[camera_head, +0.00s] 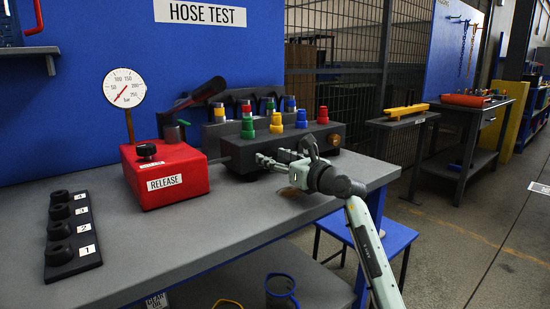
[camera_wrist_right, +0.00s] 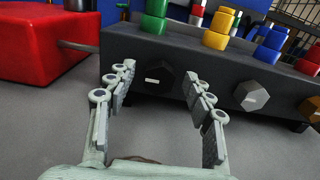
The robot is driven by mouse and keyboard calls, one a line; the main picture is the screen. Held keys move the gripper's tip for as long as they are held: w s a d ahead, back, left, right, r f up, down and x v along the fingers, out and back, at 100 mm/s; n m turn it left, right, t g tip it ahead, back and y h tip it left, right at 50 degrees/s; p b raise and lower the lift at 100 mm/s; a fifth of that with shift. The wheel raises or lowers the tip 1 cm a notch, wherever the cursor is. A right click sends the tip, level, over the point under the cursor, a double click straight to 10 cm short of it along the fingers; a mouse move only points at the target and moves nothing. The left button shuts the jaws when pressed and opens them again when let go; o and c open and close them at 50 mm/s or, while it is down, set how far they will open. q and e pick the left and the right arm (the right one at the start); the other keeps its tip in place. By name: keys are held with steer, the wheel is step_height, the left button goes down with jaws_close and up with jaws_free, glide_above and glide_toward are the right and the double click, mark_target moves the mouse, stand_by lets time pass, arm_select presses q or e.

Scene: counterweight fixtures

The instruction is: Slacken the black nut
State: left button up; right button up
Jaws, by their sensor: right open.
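The dark manifold block (camera_head: 225,150) stands on the bench with colored fittings on top. In the right wrist view, the black hex nut (camera_wrist_right: 158,78) with a small white label is on the block's front face. My right gripper (camera_wrist_right: 160,72) is open, one finger to each side of this nut, with clear gaps. I cannot tell how far the tips are from the face. In the head view my right gripper (camera_head: 272,162) reaches in from the right and hides the nut. My left gripper is not in view.
A grey hex nut (camera_wrist_right: 250,95) and a bronze one (camera_wrist_right: 312,109) sit to the right on the same face. A red RELEASE box (camera_head: 165,178) with a gauge (camera_head: 124,88) stands left. A numbered black strip (camera_head: 72,235) lies front left. The bench between is clear.

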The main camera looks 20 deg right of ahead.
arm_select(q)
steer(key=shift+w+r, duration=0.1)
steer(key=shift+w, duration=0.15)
arm_select(e)
steer(key=c, duration=1.2)
steer(key=shift+o, duration=0.2)
